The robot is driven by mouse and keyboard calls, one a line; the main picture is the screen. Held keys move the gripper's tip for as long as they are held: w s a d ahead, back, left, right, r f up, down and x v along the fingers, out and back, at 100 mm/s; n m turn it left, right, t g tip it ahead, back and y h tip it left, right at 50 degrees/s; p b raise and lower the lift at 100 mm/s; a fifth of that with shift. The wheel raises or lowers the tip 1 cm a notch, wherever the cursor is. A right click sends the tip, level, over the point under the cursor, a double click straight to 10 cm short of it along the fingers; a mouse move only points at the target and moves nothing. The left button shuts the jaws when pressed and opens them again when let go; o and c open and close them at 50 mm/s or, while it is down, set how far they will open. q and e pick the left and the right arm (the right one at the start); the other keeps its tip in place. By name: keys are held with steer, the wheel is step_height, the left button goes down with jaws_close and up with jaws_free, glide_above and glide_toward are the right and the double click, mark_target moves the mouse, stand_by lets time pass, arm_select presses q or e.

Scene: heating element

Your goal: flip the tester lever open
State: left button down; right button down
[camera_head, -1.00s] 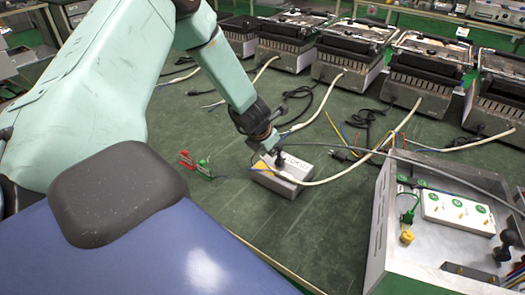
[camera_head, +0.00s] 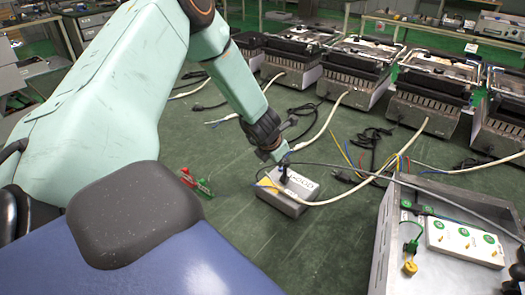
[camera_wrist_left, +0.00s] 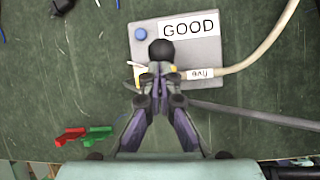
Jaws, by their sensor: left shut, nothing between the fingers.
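The tester is a light grey box (camera_head: 290,204) with a GOOD label, standing on the green table right of the black padded block. It also shows in the left wrist view (camera_wrist_left: 205,52), with a blue button at its upper left. A lever with a round black knob (camera_wrist_left: 161,50) stands at the box's left side, partly hidden by my fingers. My left gripper (camera_head: 282,168) is over the box; in the left wrist view its fingertips (camera_wrist_left: 161,88) are together, just below the knob. Nothing is between them. I cannot tell whether they touch the lever. My right gripper is not in view.
Red and green clips (camera_head: 197,182) lie left of the tester. A pale cable (camera_head: 350,193) leaves the box to the right. A metal case (camera_head: 440,265) with a white socket panel (camera_head: 463,242) stands at right. Several heaters (camera_head: 355,72) line the back.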

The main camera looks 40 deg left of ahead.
arm_select(q)
steer(key=shift+a, duration=0.1)
steer(key=v, duration=1.2)
stand_by(0.8)
